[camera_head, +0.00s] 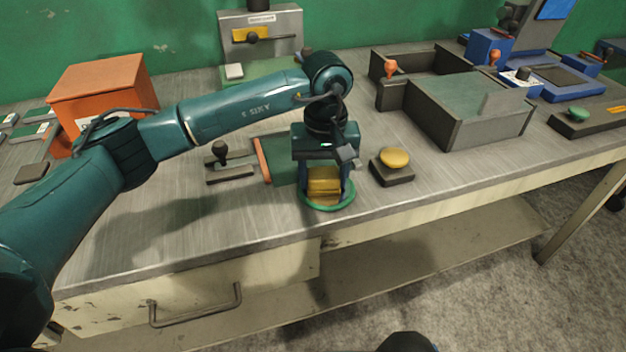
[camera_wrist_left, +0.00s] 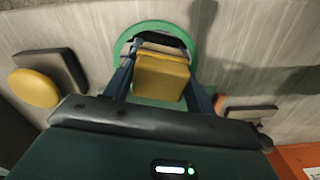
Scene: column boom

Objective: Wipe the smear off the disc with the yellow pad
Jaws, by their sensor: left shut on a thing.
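The green-rimmed disc (camera_head: 329,208) lies on the bench near its front edge. My left gripper (camera_head: 325,187) points down over the disc and is shut on the yellow pad (camera_head: 322,174). In the left wrist view the pad (camera_wrist_left: 161,76) sits between the two fingers, above the disc (camera_wrist_left: 121,48). I cannot tell whether the pad touches the disc. The pad and fingers cover much of the disc's middle. No smear can be made out for sure. My right gripper is not in view.
A yellow mushroom button (camera_head: 394,158) on a dark base stands just right of the disc. A dark block with a black knob (camera_head: 229,169) lies to the left. An orange box (camera_head: 98,92) is at the back left.

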